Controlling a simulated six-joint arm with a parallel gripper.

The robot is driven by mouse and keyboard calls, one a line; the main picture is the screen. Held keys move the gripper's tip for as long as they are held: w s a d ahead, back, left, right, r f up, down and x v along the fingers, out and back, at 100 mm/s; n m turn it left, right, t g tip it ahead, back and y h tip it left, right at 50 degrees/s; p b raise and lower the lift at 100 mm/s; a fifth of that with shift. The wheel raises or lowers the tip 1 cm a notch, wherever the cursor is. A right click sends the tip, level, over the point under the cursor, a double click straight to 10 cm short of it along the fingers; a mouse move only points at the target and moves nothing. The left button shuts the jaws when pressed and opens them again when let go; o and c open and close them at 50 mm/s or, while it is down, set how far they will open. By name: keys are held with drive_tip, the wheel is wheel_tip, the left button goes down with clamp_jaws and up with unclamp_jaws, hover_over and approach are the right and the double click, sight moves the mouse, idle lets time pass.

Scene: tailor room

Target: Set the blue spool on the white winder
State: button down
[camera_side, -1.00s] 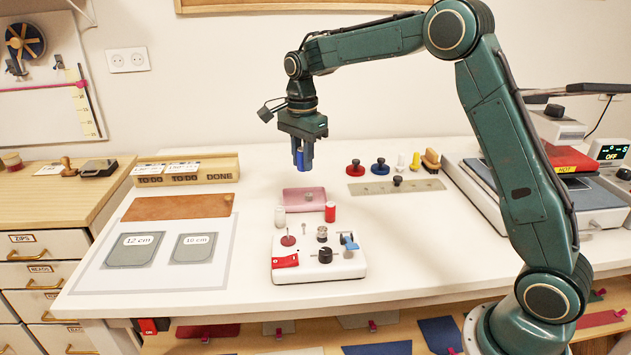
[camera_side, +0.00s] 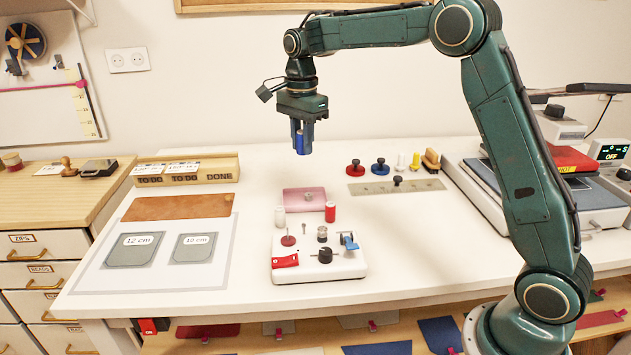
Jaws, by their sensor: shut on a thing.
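My gripper (camera_side: 302,142) points down, high above the back of the table. It is shut on the blue spool (camera_side: 300,143), which hangs upright between the fingers, clear of the table. The white winder (camera_side: 318,271) stands near the table's front edge, below and slightly right of my gripper in the picture. On its top are a small upright pin (camera_side: 304,227), a metal post (camera_side: 322,233), a black knob (camera_side: 325,256), a blue part (camera_side: 348,241) and a red switch (camera_side: 285,261).
A white spool (camera_side: 280,216) and a red spool (camera_side: 330,211) stand just behind the winder. Behind them is a pink tray (camera_side: 290,197) with a small metal piece. A mat (camera_side: 220,265) with grey templates lies left.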

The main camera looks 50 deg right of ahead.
drive_tip(key=s+a+f, duration=0.1)
drive_tip(key=a+f, duration=0.1)
drive_tip(key=a, duration=0.1)
drive_tip(key=s+a+f, duration=0.2)
drive_tip(key=a+f, duration=0.1)
drive_tip(key=a, duration=0.1)
drive_tip(key=s+a+f, duration=0.1)
drive_tip(key=a+f, duration=0.2)
drive_tip(key=shift+s+a+f, duration=0.2)
drive_tip(key=shift+s, duration=0.1)
drive_tip(key=shift+f, duration=0.15)
drive_tip(key=shift+f, duration=2.75)
drive_tip(key=shift+f, duration=0.6)
drive_tip(key=c, duration=1.5)
unclamp_jaws()
drive_tip(key=shift+c, duration=0.2)
wheel_tip(320, 180, up, 11)
